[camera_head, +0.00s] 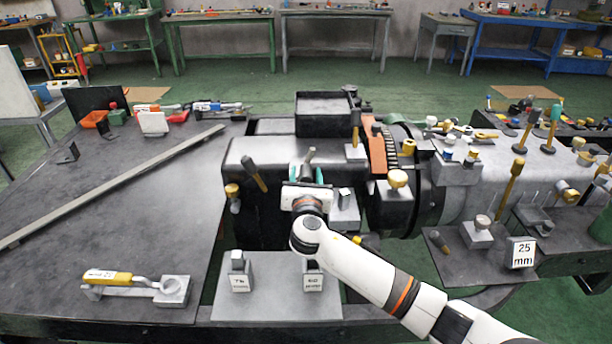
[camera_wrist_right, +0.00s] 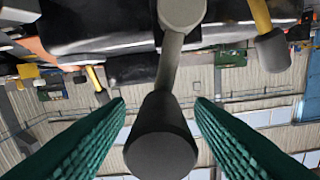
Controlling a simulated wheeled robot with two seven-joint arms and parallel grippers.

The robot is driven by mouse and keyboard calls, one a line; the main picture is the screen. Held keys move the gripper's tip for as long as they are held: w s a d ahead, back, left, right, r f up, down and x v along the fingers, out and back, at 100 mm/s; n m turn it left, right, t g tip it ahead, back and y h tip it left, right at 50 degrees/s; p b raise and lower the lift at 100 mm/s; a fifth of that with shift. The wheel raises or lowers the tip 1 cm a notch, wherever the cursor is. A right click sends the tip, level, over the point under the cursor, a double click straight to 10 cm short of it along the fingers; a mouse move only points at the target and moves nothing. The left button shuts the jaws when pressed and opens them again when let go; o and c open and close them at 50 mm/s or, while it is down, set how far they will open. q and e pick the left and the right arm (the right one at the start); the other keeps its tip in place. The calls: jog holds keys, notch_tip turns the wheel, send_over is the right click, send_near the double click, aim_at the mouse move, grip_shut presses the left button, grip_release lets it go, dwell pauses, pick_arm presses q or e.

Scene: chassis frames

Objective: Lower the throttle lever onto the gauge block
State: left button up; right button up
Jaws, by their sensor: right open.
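My right gripper (camera_head: 307,173) is at the centre of the head view, in front of the dark machine housing, its teal fingers partly hidden by the wrist. In the right wrist view the gripper (camera_wrist_right: 160,106) is open, with a green ridged finger on each side of a lever with a dark grey knob (camera_wrist_right: 160,140). A gap shows on both sides of the knob. The lever's grey tip (camera_head: 311,153) shows just above my gripper in the head view. Small grey blocks (camera_head: 238,263) stand on the front plate behind number labels. My left gripper is out of view.
Other levers stand close by: a dark-handled one (camera_head: 254,173) to the left and yellow-handled ones (camera_head: 511,183) to the right. A yellow-handled tool (camera_head: 108,277) lies front left. The left tabletop (camera_head: 150,215) is mostly clear.

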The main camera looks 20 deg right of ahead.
grip_shut()
jog(key=shift+d, duration=0.1)
jog(key=s+d+f+m+b, duration=0.1)
jog(key=d+f+m+b, duration=0.3)
jog(key=m, duration=0.8)
jog(key=shift+s+d+f+m+b, duration=0.3)
jog(key=shift+f+b, duration=0.75)
jog(key=shift+b, duration=0.8)
jog(key=shift+w, duration=0.1)
jog(key=shift+d, duration=0.1)
